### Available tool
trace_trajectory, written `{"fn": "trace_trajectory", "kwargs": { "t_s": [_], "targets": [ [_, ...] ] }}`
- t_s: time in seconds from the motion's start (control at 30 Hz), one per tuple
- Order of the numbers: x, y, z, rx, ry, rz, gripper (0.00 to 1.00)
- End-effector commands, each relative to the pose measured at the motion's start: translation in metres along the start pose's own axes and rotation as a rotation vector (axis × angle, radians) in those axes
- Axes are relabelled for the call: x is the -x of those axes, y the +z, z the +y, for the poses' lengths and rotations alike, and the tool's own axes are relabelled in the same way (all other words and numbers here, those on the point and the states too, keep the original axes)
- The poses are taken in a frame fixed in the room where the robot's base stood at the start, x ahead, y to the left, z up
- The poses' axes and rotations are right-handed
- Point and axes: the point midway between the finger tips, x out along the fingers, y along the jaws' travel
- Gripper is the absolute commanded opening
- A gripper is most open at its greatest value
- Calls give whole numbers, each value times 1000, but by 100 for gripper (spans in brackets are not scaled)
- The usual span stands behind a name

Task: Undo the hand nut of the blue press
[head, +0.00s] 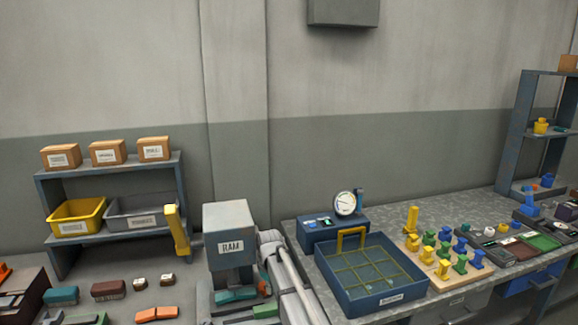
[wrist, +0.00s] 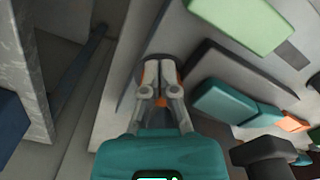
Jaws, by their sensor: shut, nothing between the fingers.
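In the head view a grey-blue press labelled RAM (head: 229,220) stands on the left bench, with teal and green blocks around its foot. I see no clearly blue press. A small orange-red part (head: 265,283) shows beside its foot, partly behind my arm; I cannot tell if it is the hand nut. In the wrist view my gripper (wrist: 158,66) is shut and empty, fingertips together. A dark round part with orange edges (wrist: 180,76) shows just behind the fingers, mostly hidden by them. I cannot tell whether they touch it. My fingertips are not visible in the head view.
In the wrist view a green block (wrist: 240,20), teal block (wrist: 224,101) and dark knobbed part (wrist: 270,156) lie to the right. In the head view a yellow lever (head: 177,232) stands left of the press, and a blue tray (head: 372,303) is on the right bench.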

Motion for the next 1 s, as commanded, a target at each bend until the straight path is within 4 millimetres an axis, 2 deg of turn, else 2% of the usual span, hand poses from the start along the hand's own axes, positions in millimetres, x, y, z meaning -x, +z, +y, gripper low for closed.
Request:
{"fn": "trace_trajectory", "kwargs": {
  "t_s": [1.0],
  "targets": [
    [4,8,2,1,0,1,0]
  ]
}}
